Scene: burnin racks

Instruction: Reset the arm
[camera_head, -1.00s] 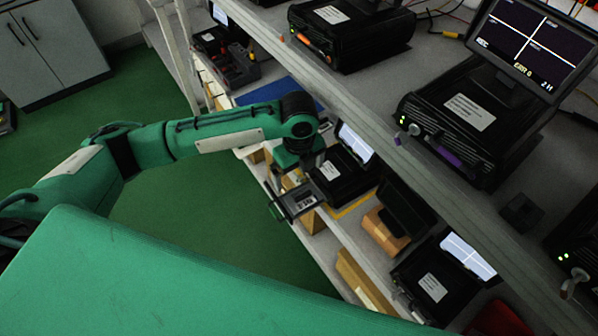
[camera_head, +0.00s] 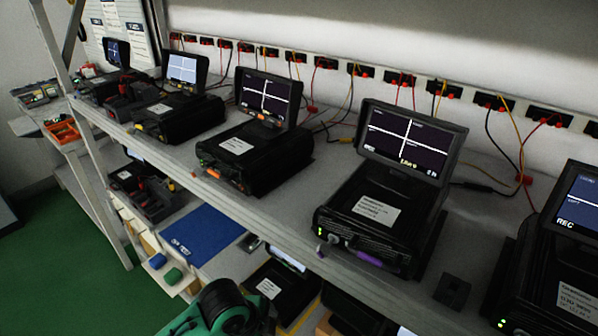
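One of my green arms shows at the bottom of the head view, with its dark joint in front of the lower shelf. Its gripper is hidden or below the picture edge, and no fingertips show. My other gripper is not in the picture either. Black devices with raised screens stand in a row on the upper shelf (camera_head: 300,222). One with a purple tab (camera_head: 385,215) is right of the middle, and another with orange marks (camera_head: 255,140) stands left of it.
The lower shelf holds a blue mat (camera_head: 203,234), a black device (camera_head: 277,288) and small green and blue pieces (camera_head: 173,276). A small black block (camera_head: 452,291) lies on the upper shelf. Red and black sockets with cables line the wall. Green floor (camera_head: 70,265) is clear at left.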

